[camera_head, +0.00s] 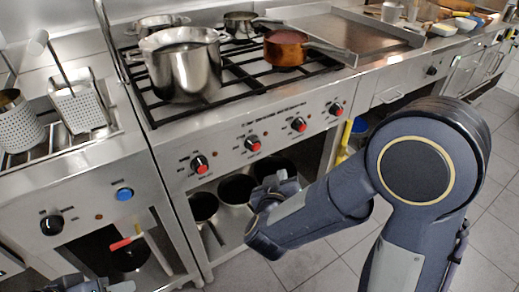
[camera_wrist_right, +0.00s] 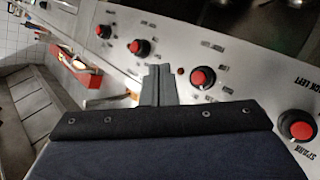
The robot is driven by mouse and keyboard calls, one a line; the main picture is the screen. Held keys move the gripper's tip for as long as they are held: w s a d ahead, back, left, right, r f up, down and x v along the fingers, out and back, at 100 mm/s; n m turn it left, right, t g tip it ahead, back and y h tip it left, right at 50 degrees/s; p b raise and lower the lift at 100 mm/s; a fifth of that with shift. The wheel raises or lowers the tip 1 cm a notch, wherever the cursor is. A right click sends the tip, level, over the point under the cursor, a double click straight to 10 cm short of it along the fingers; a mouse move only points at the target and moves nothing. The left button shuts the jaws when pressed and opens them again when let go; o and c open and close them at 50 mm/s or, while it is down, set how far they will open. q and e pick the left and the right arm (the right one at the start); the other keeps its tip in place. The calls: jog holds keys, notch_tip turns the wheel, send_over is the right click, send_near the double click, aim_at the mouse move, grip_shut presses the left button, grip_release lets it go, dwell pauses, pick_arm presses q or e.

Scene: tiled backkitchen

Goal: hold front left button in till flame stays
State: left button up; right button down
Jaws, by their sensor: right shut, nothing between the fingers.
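The stove front (camera_head: 225,145) carries a row of black knobs with red fronts. The leftmost knob (camera_head: 200,164) is below the large steel pot; the second knob (camera_head: 253,144) and third knob (camera_head: 298,125) are to its right. No flame is visible at the burners. My right gripper (camera_head: 276,182) is shut and empty, in front of the panel, below the second and third knobs. My left gripper (camera_head: 95,286) is partly cut off at the bottom.
A large steel pot (camera_head: 185,68) and a copper pan (camera_head: 285,48) stand on the grates. Dark pots (camera_head: 236,189) sit on the shelf below. Tiled floor (camera_head: 330,262) is open in front.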

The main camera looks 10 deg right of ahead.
aim_at(257, 147)
jog(key=w+a, duration=0.3)
jog(key=w, duration=0.5)
jog(key=shift+w, duration=0.15)
dwell(2.0)
jog(key=shift+w+a+p, duration=0.15)
jog(key=shift+w+p, duration=0.25)
jog(key=shift+p, duration=0.1)
